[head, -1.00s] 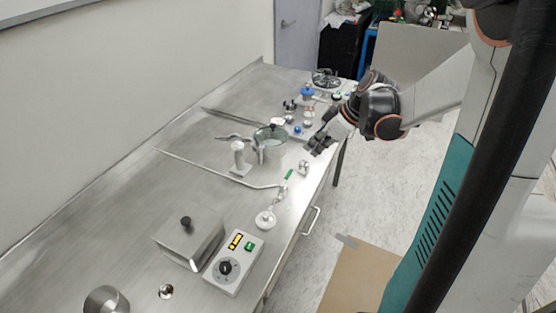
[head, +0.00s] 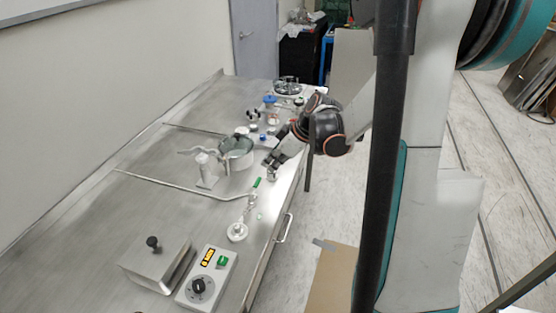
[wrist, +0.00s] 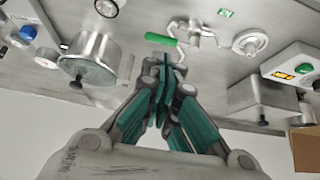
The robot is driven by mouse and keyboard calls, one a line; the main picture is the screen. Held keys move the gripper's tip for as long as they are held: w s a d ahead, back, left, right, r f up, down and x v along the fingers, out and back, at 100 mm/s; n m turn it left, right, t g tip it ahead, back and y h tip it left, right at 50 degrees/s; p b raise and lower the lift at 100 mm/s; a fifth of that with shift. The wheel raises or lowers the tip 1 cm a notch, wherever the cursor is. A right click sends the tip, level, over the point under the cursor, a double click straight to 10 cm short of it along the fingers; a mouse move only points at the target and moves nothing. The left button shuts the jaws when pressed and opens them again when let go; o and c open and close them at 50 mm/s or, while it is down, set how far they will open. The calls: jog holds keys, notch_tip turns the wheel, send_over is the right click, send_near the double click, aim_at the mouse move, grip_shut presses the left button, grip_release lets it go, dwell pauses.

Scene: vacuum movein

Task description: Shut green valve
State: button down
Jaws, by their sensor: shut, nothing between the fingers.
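The green valve handle (head: 257,182) sits on a metal pipe fitting near the bench's right edge. In the wrist view the green handle (wrist: 160,39) lies just past my fingertips, with its metal valve body (wrist: 194,33) to the right. My gripper (head: 271,161) is beside and slightly behind the valve in the head view. In the wrist view my gripper (wrist: 163,68) has its fingers together and empty. A small gap seems to show between the tips and the handle; whether they touch I cannot tell.
A metal pot (head: 236,152) stands left of my gripper. A white round flange (head: 237,232), a control box (head: 207,278) and a lidded metal box (head: 158,262) lie nearer on the bench (head: 95,230). Blue-topped parts (head: 269,101) stand farther back. Open floor lies right of the bench.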

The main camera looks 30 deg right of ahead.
aim_at(255, 187)
jog(key=b+x, duration=0.2)
jog(key=x, duration=0.5)
jog(key=shift+w+a+f, duration=0.1)
jog(key=shift+f, duration=0.15)
jog(key=shift+w+a, duration=0.1)
jog(key=shift+n, duration=0.3)
